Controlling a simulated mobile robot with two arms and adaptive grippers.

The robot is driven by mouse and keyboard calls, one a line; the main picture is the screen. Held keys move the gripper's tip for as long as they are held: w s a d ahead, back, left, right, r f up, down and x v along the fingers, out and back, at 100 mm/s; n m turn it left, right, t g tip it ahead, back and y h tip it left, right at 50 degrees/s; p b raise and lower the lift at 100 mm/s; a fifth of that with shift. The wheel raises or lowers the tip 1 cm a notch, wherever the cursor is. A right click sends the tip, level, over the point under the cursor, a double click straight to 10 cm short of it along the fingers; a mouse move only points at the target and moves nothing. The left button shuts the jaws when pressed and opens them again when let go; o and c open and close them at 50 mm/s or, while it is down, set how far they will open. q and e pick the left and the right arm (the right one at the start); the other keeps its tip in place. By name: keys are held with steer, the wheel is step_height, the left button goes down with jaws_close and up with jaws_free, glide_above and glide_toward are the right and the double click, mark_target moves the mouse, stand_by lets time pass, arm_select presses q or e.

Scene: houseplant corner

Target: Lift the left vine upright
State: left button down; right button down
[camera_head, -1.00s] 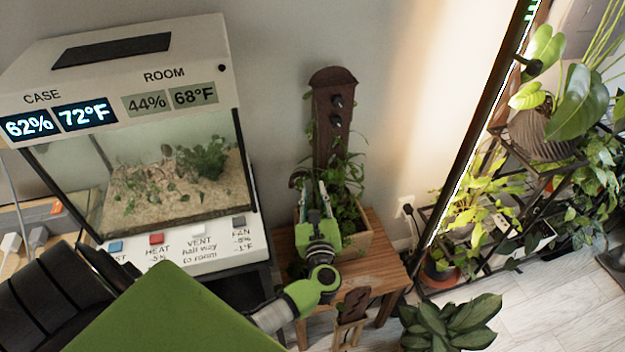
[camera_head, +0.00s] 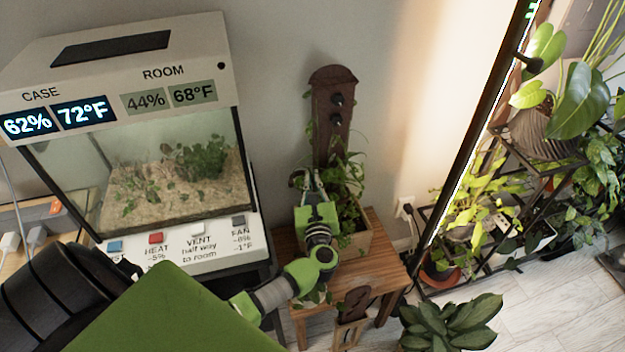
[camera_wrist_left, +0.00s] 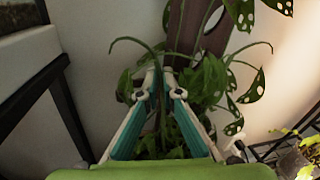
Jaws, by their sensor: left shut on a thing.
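My left gripper (camera_head: 309,180) is in front of the lower part of the brown wooden post (camera_head: 331,110), at the left side of the wooden planter (camera_head: 358,241). In the left wrist view, the gripper (camera_wrist_left: 161,92) is shut on the left vine (camera_wrist_left: 137,42). The vine's thin green stem comes up from between the fingers and arches over to the left, its end drooping. The exact grip point is partly hidden by fingers and leaves. Green foliage (camera_head: 345,185) grows on the planter's right side. My right gripper is not in view.
The planter stands on a small wooden table (camera_head: 385,268). A glass plant case (camera_head: 175,180) with a button panel stands to the left. A black rack (camera_head: 505,262) with plants is at the right. A dark-leaved plant (camera_head: 450,325) is at the front.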

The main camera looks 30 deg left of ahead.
arm_select(q)
steer(key=w+d+m, duration=0.1)
steer(key=w+d, duration=0.1)
steer(key=w, duration=0.1)
steer(key=shift+d+r+m+b, duration=0.2)
steer(key=shift+d+m+b, duration=0.1)
steer(key=shift+m, duration=0.1)
steer(key=shift+s+a, duration=0.1)
steer(key=shift+a, duration=0.05)
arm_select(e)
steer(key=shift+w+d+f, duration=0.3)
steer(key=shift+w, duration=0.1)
arm_select(q)
steer(key=c, duration=2.2)
jaws_free()
steer(key=shift+s, duration=0.1)
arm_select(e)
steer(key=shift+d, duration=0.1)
arm_select(q)
steer(key=v, duration=1.2)
steer(key=shift+r, duration=0.25)
